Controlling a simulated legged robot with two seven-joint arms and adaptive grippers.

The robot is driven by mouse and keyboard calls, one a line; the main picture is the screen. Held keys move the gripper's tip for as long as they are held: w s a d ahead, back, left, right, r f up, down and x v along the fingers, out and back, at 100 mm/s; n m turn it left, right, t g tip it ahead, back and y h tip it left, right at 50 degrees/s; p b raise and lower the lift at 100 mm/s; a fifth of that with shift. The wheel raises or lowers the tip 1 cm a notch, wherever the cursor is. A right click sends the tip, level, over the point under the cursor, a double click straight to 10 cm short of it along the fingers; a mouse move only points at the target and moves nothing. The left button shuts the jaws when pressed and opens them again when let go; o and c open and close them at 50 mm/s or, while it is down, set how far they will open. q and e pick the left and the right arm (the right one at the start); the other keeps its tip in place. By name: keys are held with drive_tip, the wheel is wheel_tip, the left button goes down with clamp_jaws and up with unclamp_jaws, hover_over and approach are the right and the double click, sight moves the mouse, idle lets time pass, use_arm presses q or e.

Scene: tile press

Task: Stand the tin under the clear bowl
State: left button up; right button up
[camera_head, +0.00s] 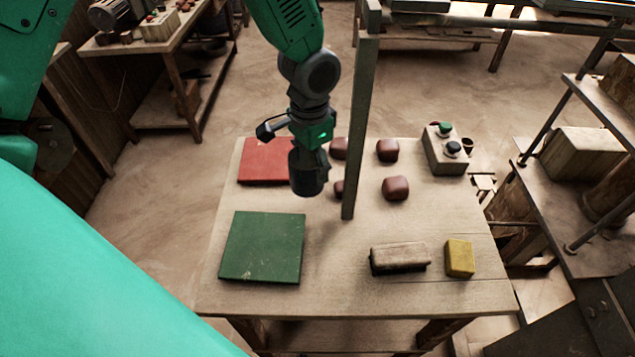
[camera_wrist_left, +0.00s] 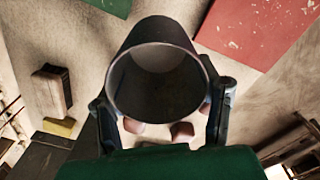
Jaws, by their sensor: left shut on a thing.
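My left gripper (camera_head: 308,150) hangs over the far left part of the table. It is shut on a dark grey cylinder, the tin (camera_head: 308,178), held below it and seemingly above the table top. In the left wrist view the tin (camera_wrist_left: 125,92) sits between the two fingers of my left gripper (camera_wrist_left: 160,110), its open end facing the camera and its inside empty. I see no clear bowl in either view. My right gripper is not in view.
A red square (camera_head: 262,160) and a green square (camera_head: 262,247) lie left on the table (camera_head: 350,295). A post (camera_head: 362,120) rises close right of my gripper. Several reddish lumps (camera_head: 396,188), a brush (camera_head: 400,256), a yellow block (camera_head: 459,258) and a button box (camera_head: 445,155) are to the right.

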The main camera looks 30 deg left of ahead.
sight(311, 182)
use_arm(q)
wheel_tip(311, 182, down, 2)
drive_tip(key=shift+w+f, duration=0.1)
drive_tip(key=shift+a+f, duration=0.2)
drive_tip(key=shift+f, duration=1.65)
drive_tip(key=o, duration=1.2)
drive_tip(key=shift+d, duration=0.1)
drive_tip(key=shift+o, duration=0.2)
